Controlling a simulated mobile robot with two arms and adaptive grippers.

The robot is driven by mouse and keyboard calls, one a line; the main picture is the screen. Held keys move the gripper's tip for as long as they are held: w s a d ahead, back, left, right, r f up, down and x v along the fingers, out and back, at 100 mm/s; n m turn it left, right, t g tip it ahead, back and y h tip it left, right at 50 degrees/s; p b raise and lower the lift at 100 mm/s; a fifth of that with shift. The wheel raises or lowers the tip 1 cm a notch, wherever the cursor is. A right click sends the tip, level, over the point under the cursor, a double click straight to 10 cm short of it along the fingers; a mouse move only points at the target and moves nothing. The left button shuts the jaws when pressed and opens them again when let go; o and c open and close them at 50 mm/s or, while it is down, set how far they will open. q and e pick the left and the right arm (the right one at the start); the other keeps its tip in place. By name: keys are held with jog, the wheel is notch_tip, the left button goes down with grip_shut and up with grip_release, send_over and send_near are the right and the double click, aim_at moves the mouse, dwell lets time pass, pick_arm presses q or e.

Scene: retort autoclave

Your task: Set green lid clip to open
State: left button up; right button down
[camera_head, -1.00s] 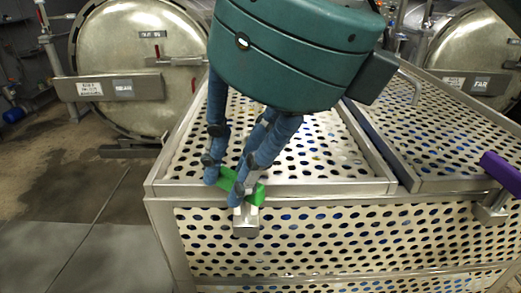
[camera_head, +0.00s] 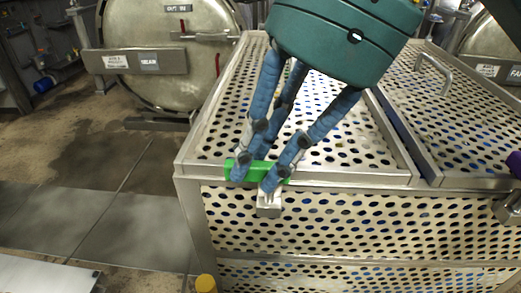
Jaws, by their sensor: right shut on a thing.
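The green lid clip (camera_head: 240,171) sits at the front top edge of a perforated metal crate, above a small metal bracket (camera_head: 268,207). It lies roughly level, along the edge. My right gripper (camera_head: 258,180), teal with blue fingers, comes down from above and is shut on the clip. The fingers hide part of the clip.
The crate's perforated lid (camera_head: 228,130) has a metal frame, with a second lid panel (camera_head: 460,115) to the right. A purple clip (camera_head: 514,163) is at the right edge. A round autoclave door (camera_head: 160,70) stands behind left. Floor at left is open.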

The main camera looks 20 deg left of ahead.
jog(key=shift+r, duration=0.15)
jog(key=c, duration=1.5)
grip_release()
jog(key=shift+d, duration=0.1)
jog(key=shift+c, duration=0.2)
jog(key=v, duration=1.2)
jog(key=shift+w, duration=0.1)
